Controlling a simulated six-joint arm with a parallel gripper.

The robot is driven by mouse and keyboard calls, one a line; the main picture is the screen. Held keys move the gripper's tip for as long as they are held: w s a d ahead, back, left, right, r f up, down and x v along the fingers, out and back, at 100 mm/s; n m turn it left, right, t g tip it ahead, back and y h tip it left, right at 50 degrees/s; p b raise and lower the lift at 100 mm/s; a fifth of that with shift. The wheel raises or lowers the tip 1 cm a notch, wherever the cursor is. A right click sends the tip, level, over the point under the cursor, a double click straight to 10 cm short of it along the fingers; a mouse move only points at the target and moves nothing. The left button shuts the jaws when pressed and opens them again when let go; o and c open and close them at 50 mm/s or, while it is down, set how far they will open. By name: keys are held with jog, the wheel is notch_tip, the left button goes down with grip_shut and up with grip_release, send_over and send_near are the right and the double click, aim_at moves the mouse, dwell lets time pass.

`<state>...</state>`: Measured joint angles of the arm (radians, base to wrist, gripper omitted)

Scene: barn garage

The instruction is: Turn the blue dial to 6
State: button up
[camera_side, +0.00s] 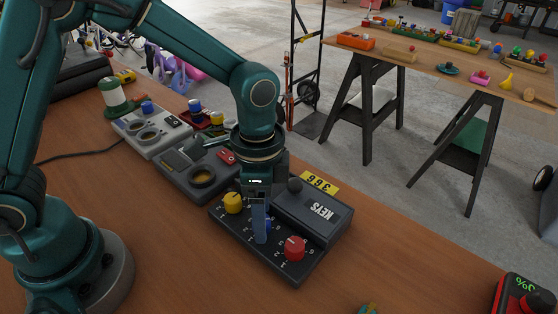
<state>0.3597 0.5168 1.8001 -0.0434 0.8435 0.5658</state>
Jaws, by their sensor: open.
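The blue dial (267,226) is on a dark dial panel (265,263), between a yellow dial (233,203) and a red dial (295,248). My gripper (261,236) points down over the blue dial, with its fingers at the dial's height. The gripper is open, and a finger hides much of the dial. I cannot tell whether the fingers touch it. The dial's pointer and the numbers around it are hidden or too small to read.
A dark box marked KEYS (318,213) stands close behind the panel. Grey and dark control units (155,138) lie to the left. A red device with a green display (523,297) is at the lower right. The wooden tabletop in front of the panel is mostly clear.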

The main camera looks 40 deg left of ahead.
jog(key=n, duration=0.4)
jog(key=shift+n, duration=0.4)
jog(key=n, duration=0.3)
jog(key=shift+a+n, duration=0.1)
jog(key=shift+n, duration=0.2)
jog(key=n, duration=0.8)
jog(key=shift+t, duration=0.3)
jog(key=shift+n, duration=0.3)
jog(key=r, duration=0.5)
jog(key=shift+a+r, duration=0.2)
jog(key=shift+r, duration=0.2)
jog(key=s+a+r+m+t, duration=0.5)
jog(key=s+a+r, duration=0.2)
jog(key=a+r, duration=0.2)
jog(key=shift+s+a+m+t, duration=0.2)
jog(key=shift+s+m+t, duration=0.1)
jog(key=shift+m, duration=0.1)
